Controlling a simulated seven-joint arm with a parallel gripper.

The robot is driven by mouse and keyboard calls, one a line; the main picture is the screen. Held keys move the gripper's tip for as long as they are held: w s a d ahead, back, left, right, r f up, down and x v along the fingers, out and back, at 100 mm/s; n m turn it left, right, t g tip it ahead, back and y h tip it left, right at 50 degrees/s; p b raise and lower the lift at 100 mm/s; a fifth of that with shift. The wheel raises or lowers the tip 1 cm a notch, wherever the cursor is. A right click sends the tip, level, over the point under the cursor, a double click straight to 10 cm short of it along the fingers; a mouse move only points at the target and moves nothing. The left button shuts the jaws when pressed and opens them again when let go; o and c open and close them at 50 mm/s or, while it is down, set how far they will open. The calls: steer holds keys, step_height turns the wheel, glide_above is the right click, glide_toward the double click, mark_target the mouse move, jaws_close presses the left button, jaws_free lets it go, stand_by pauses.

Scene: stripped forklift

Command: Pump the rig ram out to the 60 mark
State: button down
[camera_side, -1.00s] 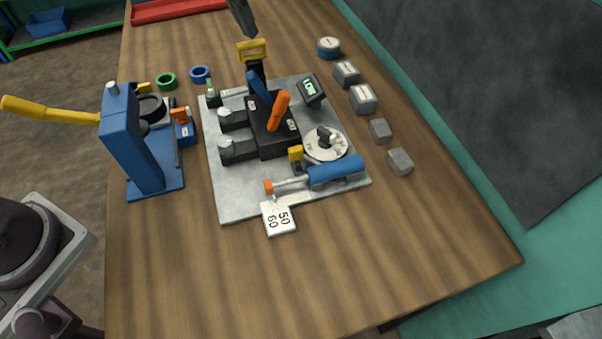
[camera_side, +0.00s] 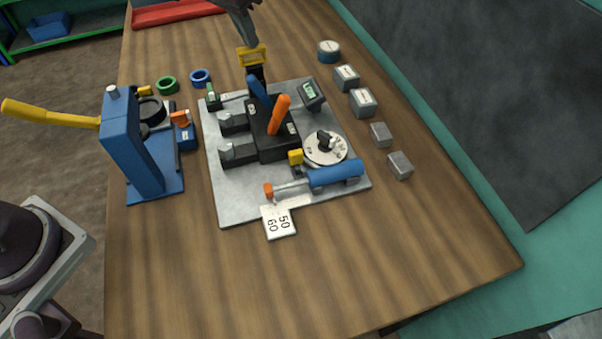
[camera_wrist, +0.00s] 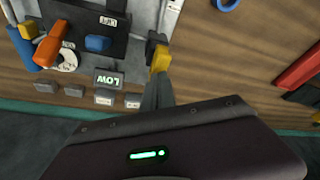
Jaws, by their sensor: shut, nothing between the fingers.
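The rig sits on a grey plate (camera_side: 225,200). Its blue ram (camera_side: 335,174) has a rod with an orange tip (camera_side: 268,190), which lies just above the left part of a white card (camera_side: 279,223) marked 50 and 60. A black block (camera_side: 268,145) carries a blue lever (camera_side: 260,92) and an orange lever (camera_side: 279,113). A yellow-topped black handle (camera_side: 252,56) stands at the back of the plate. My gripper (camera_side: 249,42) is shut and empty at this handle's top. In the wrist view its fingers (camera_wrist: 157,92) are beside the yellow top (camera_wrist: 160,58); contact is unclear.
A dial (camera_side: 326,148) sits near the ram. A blue press (camera_side: 130,140) with a yellow lever (camera_side: 45,110) stands at left. Several grey blocks (camera_side: 364,101) line the right. The front of the table (camera_side: 330,285) is clear.

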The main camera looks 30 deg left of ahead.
steer(key=shift+f, duration=1.15)
steer(key=shift+r, duration=1.95)
step_height(320, 180, up, 4)
steer(key=shift+r, duration=0.5)
steer(key=shift+s+r, duration=0.1)
